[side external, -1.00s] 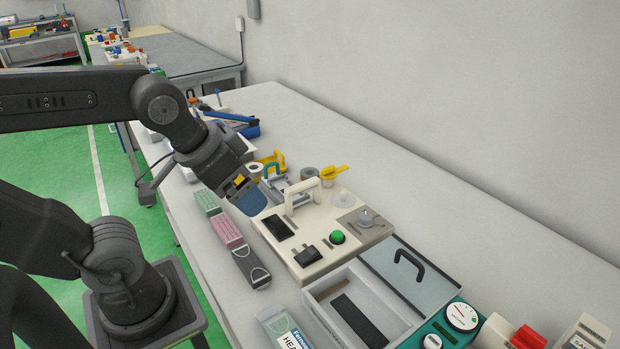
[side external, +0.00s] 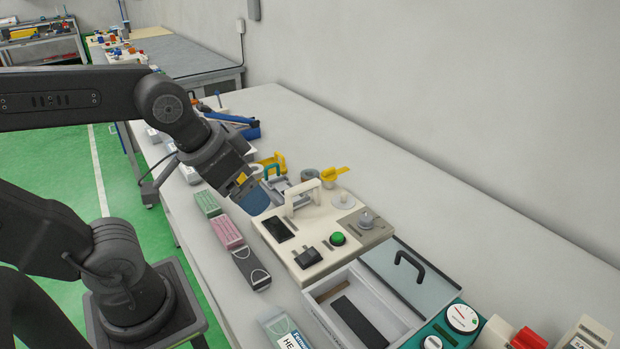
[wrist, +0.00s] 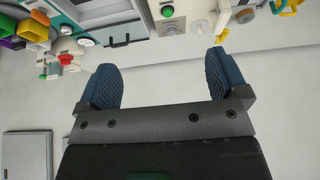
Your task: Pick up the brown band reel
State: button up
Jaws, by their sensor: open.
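My gripper (side external: 262,203) hangs over the table behind the cream fixture, pointing down and to the right. In the wrist view its two blue ribbed fingers (wrist: 162,77) are spread apart with nothing between them. A small round grey-brown reel (side external: 309,175) stands behind the fixture's handle, to the right of my gripper and apart from it. I cannot tell for sure that it is the brown band reel. Another small roll (side external: 254,168) is partly hidden behind my gripper, and its colour is unclear.
The cream fixture (side external: 281,247) has a handle and green button. A yellow scoop-like item (side external: 334,176) is beside the reel. Green, pink and dark packs (side external: 226,232) line the table's near edge. An open white box (side external: 318,293) is at front. The table along the wall is clear.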

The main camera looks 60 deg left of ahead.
jog(key=w+a+n, duration=0.1)
jog(key=w+a, duration=0.4)
jog(key=w, duration=0.6)
jog(key=n+g+y, duration=0.2)
jog(key=n, duration=0.1)
send_over(310, 172)
jog(key=s+d, duration=0.2)
jog(key=s, duration=0.1)
jog(key=f, duration=1.9)
jog(key=shift+s+d+f, duration=0.1)
jog(key=shift+s+f, duration=0.1)
jog(key=shift+f, duration=0.15)
jog(key=shift+t, duration=0.3)
jog(key=shift+x, duration=3.05)
jog(key=shift+d, duration=0.1)
jog(key=c, duration=1)
